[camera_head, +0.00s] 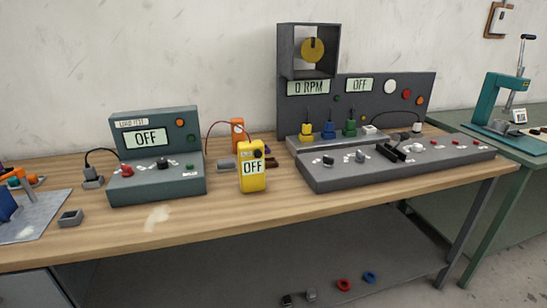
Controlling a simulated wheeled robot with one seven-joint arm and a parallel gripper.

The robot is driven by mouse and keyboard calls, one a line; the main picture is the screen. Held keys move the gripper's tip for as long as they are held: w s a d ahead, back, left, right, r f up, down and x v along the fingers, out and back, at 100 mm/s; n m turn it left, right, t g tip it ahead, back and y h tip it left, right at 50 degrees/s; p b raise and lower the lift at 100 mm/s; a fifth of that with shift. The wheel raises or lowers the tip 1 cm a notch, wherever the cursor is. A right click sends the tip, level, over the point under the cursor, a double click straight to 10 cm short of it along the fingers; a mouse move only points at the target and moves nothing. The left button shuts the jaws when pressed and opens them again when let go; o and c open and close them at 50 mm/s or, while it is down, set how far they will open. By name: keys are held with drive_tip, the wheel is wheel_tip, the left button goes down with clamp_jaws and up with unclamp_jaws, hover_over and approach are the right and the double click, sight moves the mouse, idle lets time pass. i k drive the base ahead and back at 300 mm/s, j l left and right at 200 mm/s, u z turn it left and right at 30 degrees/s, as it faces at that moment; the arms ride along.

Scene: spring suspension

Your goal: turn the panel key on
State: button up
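The large grey control panel (400,172) stands on the right half of the wooden bench. Its upright back board has one screen reading "0 RPM" (308,88) and another reading "OFF" (359,85). Small dark knobs or switches sit on its sloping front, one at the left (328,160) and one beside it (361,156). A black lever-like part (396,150) lies further right. Which of these is the key is too small to tell. My gripper is not in view.
A smaller grey load-test box (155,172) reading "OFF" and a yellow meter (252,178) reading "OFF" stand left of the panel. A teal press (500,100) is on the green table at right. The bench's front strip (230,220) is mostly clear.

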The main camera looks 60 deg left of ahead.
sight(328, 162)
drive_tip(key=u, duration=1.6)
drive_tip(key=i+l+u, duration=0.15)
drive_tip(key=i+l, duration=0.2)
drive_tip(key=i, duration=0.15)
drive_tip(key=i+l+u, duration=0.15)
drive_tip(key=i+l, duration=0.25)
drive_tip(key=i, duration=0.1)
